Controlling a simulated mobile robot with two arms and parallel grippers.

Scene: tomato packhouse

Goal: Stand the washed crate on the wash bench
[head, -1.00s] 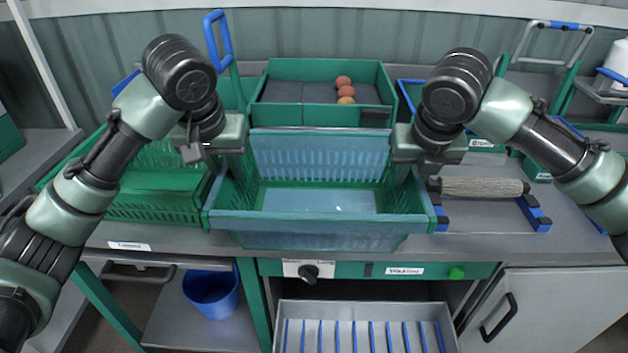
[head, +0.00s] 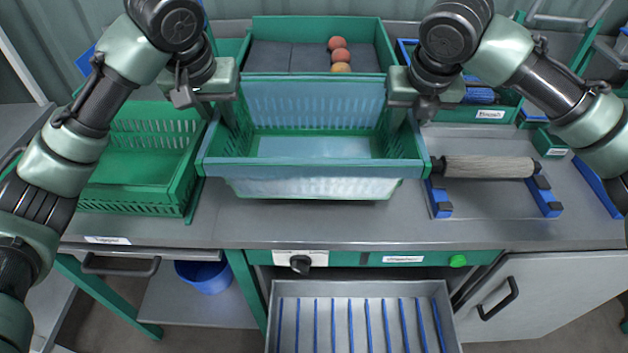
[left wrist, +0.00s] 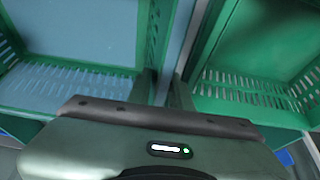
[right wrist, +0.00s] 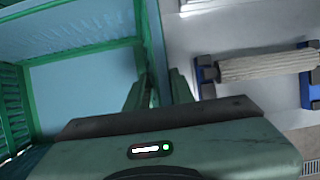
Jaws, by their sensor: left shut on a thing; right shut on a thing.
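The washed crate (head: 312,168) is green with a bluish wet film and slotted walls. It is upright, looks empty and is over the wash bench (head: 350,228). My left gripper (head: 228,115) is shut on its left end wall, and the wall shows between the fingers in the left wrist view (left wrist: 163,75). My right gripper (head: 406,115) is shut on its right end wall, which also shows in the right wrist view (right wrist: 152,40).
A green crate (head: 140,165) stands close on the left. A green bin (head: 262,28) with a few reddish balls is behind. A roller (head: 488,167) on blue supports lies to the right. An open drawer (head: 360,290) is below the bench. Bench front is clear.

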